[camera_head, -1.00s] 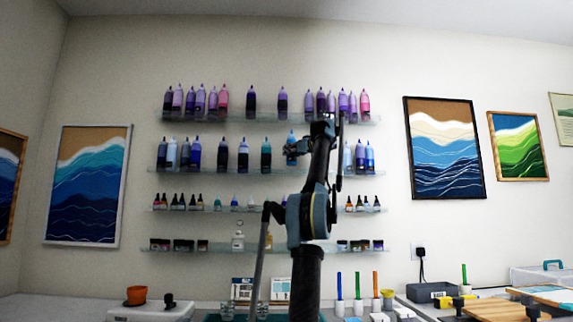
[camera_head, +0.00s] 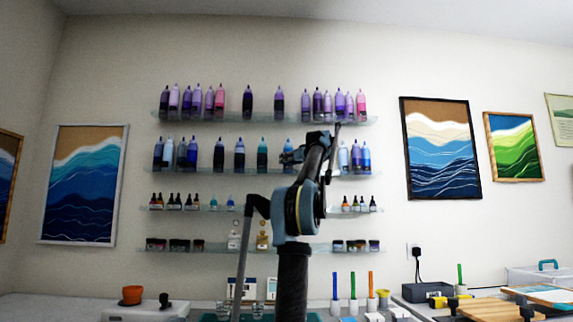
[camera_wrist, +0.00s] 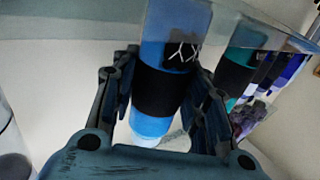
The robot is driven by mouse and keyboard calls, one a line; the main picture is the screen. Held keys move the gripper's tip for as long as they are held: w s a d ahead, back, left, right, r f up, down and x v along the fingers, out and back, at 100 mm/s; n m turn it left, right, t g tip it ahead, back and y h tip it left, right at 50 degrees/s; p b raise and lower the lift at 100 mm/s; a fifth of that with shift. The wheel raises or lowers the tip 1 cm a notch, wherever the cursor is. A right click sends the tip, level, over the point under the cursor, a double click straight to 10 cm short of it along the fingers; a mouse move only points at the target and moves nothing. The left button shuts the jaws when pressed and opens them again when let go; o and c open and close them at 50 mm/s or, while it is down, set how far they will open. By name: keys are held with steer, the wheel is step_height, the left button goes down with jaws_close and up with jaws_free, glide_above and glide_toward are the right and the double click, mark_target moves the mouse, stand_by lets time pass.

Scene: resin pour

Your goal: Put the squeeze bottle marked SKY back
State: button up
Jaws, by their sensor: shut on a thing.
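The blue squeeze bottle (camera_wrist: 150,125) has a wide black band and a black label with white marks. I cannot read the label as SKY. My gripper (camera_wrist: 162,85) is shut around the black band in the wrist view, one finger on each side. In the head view my gripper (camera_head: 290,157) is at the second shelf (camera_head: 225,173), right of a teal bottle (camera_head: 262,155). Only the blue top of the held bottle (camera_head: 288,143) shows there. The glass shelf edge crosses the bottle in the wrist view; I cannot tell whether the bottle rests on it.
In the wrist view, a teal bottle (camera_wrist: 238,70) stands close on the right and a pale bottle (camera_wrist: 12,140) is at the left edge. Several blue bottles (camera_head: 362,155) stand right of my arm. The top shelf (camera_head: 230,121) holds purple and pink bottles.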

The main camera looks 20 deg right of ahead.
steer(key=o, duration=1)
steer(key=v, duration=1.2)
steer(key=shift+a+r, duration=0.1)
steer(key=shift+r, duration=0.05)
